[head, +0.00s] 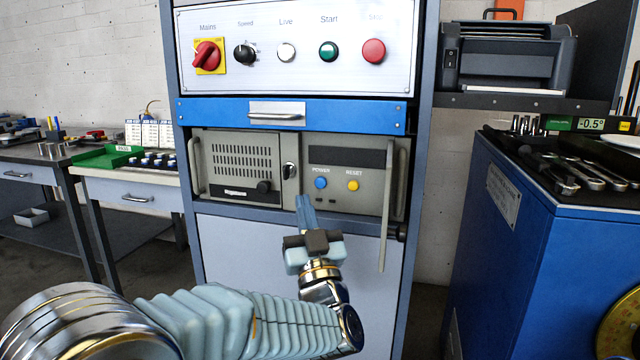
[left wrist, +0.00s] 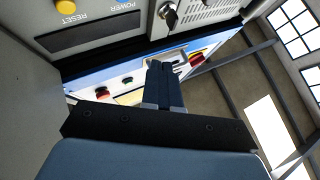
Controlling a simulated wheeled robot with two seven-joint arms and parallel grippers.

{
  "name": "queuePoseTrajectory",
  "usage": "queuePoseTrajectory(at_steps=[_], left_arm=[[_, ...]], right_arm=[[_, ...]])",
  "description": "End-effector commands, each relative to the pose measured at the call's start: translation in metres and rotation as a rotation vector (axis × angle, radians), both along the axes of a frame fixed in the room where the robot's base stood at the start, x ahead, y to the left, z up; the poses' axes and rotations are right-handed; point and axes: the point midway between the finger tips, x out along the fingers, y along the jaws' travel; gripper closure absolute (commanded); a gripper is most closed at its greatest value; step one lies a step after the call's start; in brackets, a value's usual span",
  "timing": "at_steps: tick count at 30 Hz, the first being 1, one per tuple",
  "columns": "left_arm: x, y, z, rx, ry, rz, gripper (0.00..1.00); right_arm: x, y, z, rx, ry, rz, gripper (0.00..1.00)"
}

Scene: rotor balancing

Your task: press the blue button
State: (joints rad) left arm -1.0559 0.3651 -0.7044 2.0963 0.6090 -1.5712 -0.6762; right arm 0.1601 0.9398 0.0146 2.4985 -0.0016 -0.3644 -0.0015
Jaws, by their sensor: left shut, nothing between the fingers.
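The blue button (head: 320,183) sits under the POWER label on the grey unit (head: 345,150) in the cabinet. My left gripper (head: 304,200) is shut and empty, its fingers pointing up toward the panel. In the head view its tips are just below and left of the blue button, apart from it in the picture; the depth gap is hard to tell. My right gripper is not in view.
A yellow RESET button (head: 353,185) is close to the right of the blue one. A key switch (head: 289,170) is to its left. A grey door or flap (head: 388,205) stands out at the unit's right edge. Above are a blue drawer (head: 340,114) and a control panel (head: 300,75).

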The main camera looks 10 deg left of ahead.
Motion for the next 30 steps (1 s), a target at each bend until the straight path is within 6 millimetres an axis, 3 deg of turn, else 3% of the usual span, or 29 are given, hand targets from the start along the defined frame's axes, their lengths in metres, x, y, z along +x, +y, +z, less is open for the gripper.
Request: queuePoseTrajectory(at_steps=[15,21,30], left_arm=[[0.067,-0.002,-0.001,0.002,0.000,0.000,1.00],[0.080,-0.003,-0.001,0.001,0.001,-0.002,1.00],[0.082,-0.003,0.000,0.001,0.001,-0.002,1.00]], right_arm=[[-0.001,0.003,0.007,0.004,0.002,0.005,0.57],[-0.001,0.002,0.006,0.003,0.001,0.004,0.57],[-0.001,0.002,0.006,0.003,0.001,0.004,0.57]])
